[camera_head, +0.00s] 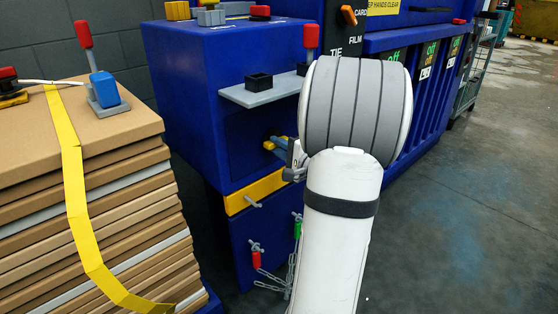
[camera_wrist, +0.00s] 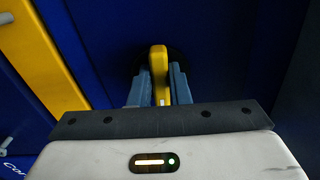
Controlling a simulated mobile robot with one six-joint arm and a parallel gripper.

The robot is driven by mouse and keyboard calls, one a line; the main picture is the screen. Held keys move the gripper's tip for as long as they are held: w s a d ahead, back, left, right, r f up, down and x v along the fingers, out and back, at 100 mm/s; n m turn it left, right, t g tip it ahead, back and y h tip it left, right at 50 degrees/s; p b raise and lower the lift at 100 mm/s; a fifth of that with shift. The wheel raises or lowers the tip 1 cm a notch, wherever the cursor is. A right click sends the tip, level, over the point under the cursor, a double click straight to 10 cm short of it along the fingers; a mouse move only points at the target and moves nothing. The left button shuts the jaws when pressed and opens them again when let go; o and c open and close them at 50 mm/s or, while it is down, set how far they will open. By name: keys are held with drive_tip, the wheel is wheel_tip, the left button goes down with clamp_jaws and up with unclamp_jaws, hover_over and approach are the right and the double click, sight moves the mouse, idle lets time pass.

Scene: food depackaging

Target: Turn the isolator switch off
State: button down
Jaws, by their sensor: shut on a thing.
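The isolator switch has a yellow handle on a dark round base on the blue machine face. In the wrist view the yellow handle (camera_wrist: 158,68) stands upright in the picture between my two blue-grey fingers. My gripper (camera_wrist: 159,88) is shut on it, one finger on each side. In the head view my gripper (camera_head: 277,145) is at the machine's front, below the grey shelf, and my arm hides much of the area. Only a little yellow shows there beside the fingers. I cannot read any on or off marking by the switch.
A yellow bar (camera_head: 255,192) crosses the machine below my gripper. Red and green padlock-like pieces (camera_head: 256,258) hang on chains lower down. A grey shelf (camera_head: 262,93) juts out above. A strapped cardboard stack (camera_head: 40,190) stands at left. The floor at right is clear.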

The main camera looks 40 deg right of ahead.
drive_tip(key=shift+f+n+b, duration=0.1)
drive_tip(key=shift+n+b, duration=0.5)
drive_tip(key=shift+b, duration=0.25)
drive_tip(key=c, duration=1.4)
unclamp_jaws()
drive_tip(key=shift+o, duration=0.2)
drive_tip(key=s+p, duration=0.2)
drive_tip(key=s, duration=0.5)
drive_tip(key=shift+s+d, duration=0.3)
drive_tip(key=shift+s, duration=0.1)
